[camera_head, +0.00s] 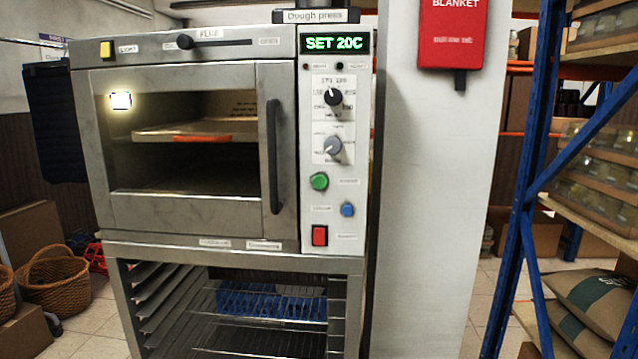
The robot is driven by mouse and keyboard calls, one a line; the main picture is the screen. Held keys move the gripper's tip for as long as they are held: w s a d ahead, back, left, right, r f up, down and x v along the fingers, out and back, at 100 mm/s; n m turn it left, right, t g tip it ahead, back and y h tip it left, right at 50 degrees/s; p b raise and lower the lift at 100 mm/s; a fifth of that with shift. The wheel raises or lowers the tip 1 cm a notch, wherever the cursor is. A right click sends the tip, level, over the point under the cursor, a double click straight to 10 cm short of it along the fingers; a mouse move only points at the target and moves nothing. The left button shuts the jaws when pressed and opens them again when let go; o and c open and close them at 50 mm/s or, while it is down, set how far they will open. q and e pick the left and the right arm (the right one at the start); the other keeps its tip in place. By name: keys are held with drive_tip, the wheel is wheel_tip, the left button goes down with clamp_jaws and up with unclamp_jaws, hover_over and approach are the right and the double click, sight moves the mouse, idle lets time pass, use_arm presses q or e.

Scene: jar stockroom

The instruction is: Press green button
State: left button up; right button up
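The green button (319,181) is a round knob-like button on the white control panel (318,265) at the right side of a steel oven (190,222). It sits below a grey dial (332,146) and a black dial (333,97). A small blue button (347,210) is below it to the right, and a red rocker switch (320,236) is below it. The display (335,43) above reads "SET 20C" in green. Neither of my grippers is in view.
The oven door (125,214) with its dark vertical handle (274,157) is shut. A rack (345,300) with wire shelves is below. A white pillar (432,200) bearing a red blanket case (451,35) stands right of the oven. Blue shelving (528,150) is further right. Wicker baskets (55,280) are at left.

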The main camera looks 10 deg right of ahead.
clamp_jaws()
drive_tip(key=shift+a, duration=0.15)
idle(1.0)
